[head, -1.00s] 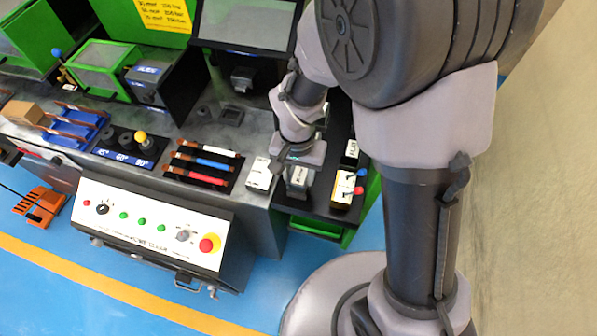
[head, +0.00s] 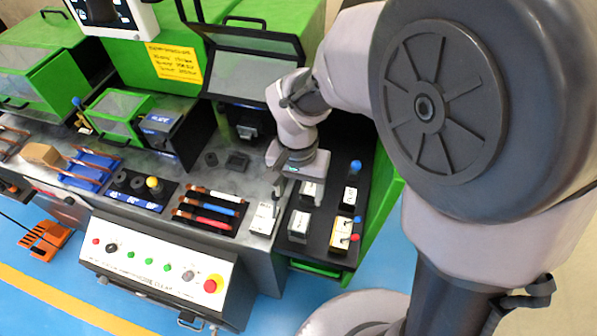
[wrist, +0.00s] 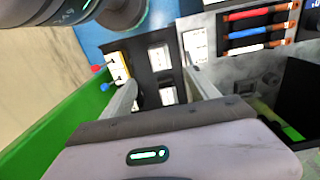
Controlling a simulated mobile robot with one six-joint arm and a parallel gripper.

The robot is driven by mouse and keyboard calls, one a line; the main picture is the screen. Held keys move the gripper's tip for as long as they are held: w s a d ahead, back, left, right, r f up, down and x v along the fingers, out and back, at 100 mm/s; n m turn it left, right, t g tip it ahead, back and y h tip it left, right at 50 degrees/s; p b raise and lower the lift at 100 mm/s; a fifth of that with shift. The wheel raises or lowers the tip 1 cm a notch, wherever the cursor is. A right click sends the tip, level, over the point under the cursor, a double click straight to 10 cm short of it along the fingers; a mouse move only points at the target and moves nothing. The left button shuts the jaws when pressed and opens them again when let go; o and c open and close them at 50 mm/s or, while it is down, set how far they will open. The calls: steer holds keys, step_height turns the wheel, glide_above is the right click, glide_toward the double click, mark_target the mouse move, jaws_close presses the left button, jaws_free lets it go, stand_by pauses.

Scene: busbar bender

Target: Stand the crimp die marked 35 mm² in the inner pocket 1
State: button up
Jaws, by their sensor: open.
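Several small grey blocks with white label faces stand on a black tray (head: 322,240) at the right end of the bench. One block (head: 299,224) is at the front left, another (head: 311,193) behind it, another (head: 348,198) to the right. The first two also show in the wrist view, the front one (wrist: 159,58) and the one behind (wrist: 167,96). I cannot read which is marked 35 mm², nor tell which place is inner pocket 1. My gripper (head: 292,182) is open and empty, above the tray's left side; its fingers (wrist: 163,95) appear on both sides of the rear block's picture.
A white plate (head: 263,218) lies left of the tray. A box with red and blue levers (head: 344,234) stands at its right front. Busbars with red, blue and white sleeves (head: 209,210) lie farther left. A dark square fixture (head: 237,161) sits on the bench behind.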

steer(key=shift+r+p, duration=0.3)
steer(key=shift+r, duration=1.2)
steer(key=shift+r, duration=0.1)
steer(key=s+d+r+t+y+b, duration=0.2)
steer(key=s+d+r+t, duration=0.3)
steer(key=s+r, duration=0.5)
steer(key=shift+s+d+r+t+b, duration=0.35)
steer(key=shift+s+d, duration=0.35)
steer(key=shift+d, duration=0.4)
